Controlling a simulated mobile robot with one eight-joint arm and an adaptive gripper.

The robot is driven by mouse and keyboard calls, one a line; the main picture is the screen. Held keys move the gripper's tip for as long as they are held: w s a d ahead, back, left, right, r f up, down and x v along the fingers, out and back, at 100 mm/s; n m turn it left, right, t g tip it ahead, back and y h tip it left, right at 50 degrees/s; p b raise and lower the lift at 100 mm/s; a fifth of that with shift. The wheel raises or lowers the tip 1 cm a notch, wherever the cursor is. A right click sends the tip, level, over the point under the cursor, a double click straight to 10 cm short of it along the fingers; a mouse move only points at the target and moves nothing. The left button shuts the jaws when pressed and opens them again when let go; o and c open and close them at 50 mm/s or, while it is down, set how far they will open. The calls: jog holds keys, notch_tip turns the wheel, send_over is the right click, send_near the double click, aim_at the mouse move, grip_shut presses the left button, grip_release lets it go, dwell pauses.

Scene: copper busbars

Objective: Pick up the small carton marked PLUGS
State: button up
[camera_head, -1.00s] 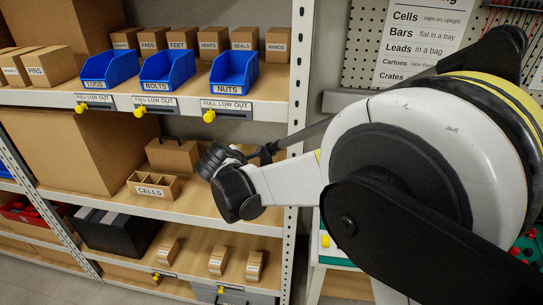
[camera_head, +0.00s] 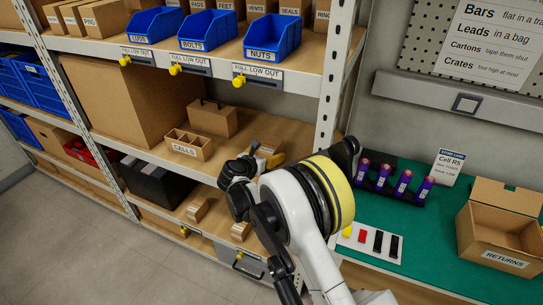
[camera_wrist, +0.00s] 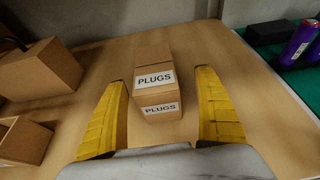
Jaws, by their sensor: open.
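The small brown carton marked PLUGS (camera_wrist: 153,62) stands on the wooden shelf board, with white labels on its top and front faces. My gripper (camera_wrist: 161,78) is open, its yellow fingers on the left and right of the carton. The carton's near part lies between the fingers, with a visible gap on each side; I see no contact. In the head view, my gripper (camera_head: 268,162) is over the middle shelf at its right end, and my wrist hides most of the carton there.
A brown box (camera_wrist: 38,78) and the divided CELLS tray (camera_head: 189,144) are left of the carton. The shelf upright (camera_head: 335,75) stands close by my arm. To the right, a green bench (camera_head: 415,235) holds purple cells (camera_head: 403,183) and a RETURNS box (camera_head: 503,258).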

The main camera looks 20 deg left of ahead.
jog(key=x, duration=0.1)
jog(key=b+x, duration=0.1)
jog(key=x, duration=0.2)
jog(key=shift+a+f+b, duration=0.15)
jog(key=shift+a+b, duration=0.2)
jog(key=shift+w+f, duration=0.1)
jog(key=shift+w, duration=0.4)
jog(key=c, duration=1.4)
jog(key=shift+c, duration=0.2)
